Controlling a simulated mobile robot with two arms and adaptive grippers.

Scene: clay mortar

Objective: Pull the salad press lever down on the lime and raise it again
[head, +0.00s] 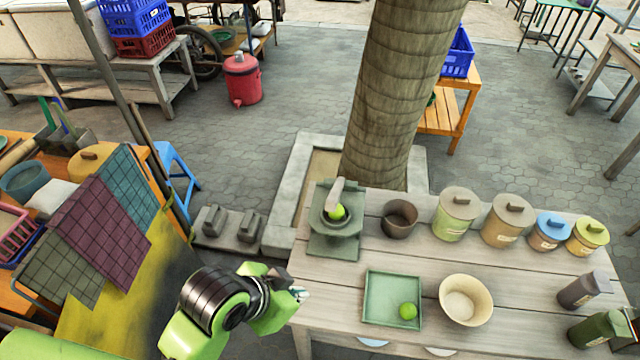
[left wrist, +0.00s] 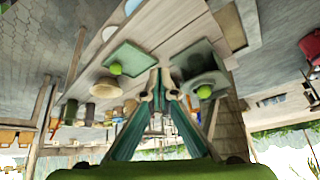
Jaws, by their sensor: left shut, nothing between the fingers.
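The green salad press (head: 335,246) stands at the left end of the wooden table. A lime (head: 337,212) sits in its cup, and its pale lever (head: 335,193) stands up and tilted above the lime. My left gripper (head: 301,294) is shut and empty at the table's left edge, in front of the press and apart from it. In the left wrist view, its fingertips (left wrist: 162,88) are close together, with the press (left wrist: 203,58) and its lime (left wrist: 204,92) to their right. The lever is hard to make out there. My right gripper is not in view.
A green tray (head: 371,320) with another lime (head: 407,311) and a cream bowl (head: 466,318) stand on the table's front part. A dark brown pot (head: 399,232) is right of the press. Several lidded jars line the back right. A tree trunk (head: 398,100) rises behind.

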